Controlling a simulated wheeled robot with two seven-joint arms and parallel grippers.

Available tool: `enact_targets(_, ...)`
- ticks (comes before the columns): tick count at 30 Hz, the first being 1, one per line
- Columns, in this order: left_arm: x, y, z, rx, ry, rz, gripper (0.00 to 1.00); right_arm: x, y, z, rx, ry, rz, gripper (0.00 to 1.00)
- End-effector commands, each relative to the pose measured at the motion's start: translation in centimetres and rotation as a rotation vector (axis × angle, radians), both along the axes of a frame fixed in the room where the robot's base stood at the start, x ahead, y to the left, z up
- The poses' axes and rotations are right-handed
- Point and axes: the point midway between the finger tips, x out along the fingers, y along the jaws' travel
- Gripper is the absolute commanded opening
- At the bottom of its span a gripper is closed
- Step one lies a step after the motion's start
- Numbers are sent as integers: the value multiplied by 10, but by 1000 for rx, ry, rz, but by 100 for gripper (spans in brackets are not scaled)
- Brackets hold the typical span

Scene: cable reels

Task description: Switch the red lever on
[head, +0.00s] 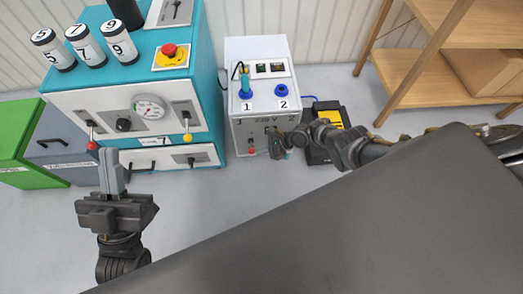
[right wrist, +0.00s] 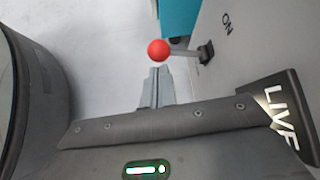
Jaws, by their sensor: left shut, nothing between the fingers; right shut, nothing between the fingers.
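A red-knobbed lever (head: 252,150) sits low on the front of the white cabinet (head: 258,100). In the right wrist view its red ball (right wrist: 158,50) is on a grey stem running to a dark mount on the panel, near the word ON. My right gripper (head: 275,147) is shut and empty, just right of this lever. In the wrist view its fingertips (right wrist: 156,72) lie just below the ball; I cannot tell whether they touch. Another red-knobbed lever (head: 92,146) is on the teal machine. My left gripper (head: 110,157) is shut and empty in front of that machine.
The teal machine (head: 207,85) also has a yellow-knobbed lever (head: 187,138) and a gauge (head: 150,108). A black and yellow case (head: 320,152) stands right of the white cabinet. A dark panel marked LIVE (right wrist: 275,112) juts out near my right gripper. A wooden shelf (head: 440,60) stands at the right.

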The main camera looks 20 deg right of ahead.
Motion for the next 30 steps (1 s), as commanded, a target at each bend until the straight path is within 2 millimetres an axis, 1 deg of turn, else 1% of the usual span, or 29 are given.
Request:
enact_targets(4,0,0,3,0,0,0,0,0,-2,3,0,0,0,0)
enact_targets(7,0,0,11,0,-1,0,0,-1,-10,12,-2,0,-1,0)
enact_targets(11,0,0,25,0,0,0,0,-4,-27,29,-1,1,-2,0)
enact_targets(12,0,0,30,-1,0,-1,0,-6,-34,34,-1,1,-3,0)
enact_targets(18,0,-1,45,-1,0,-1,0,-11,-59,55,-2,1,-2,0)
enact_targets(24,0,0,50,0,0,0,0,-13,-72,64,0,-1,-1,0)
enact_targets(30,0,0,50,0,0,0,0,-13,-73,65,1,-1,1,0)
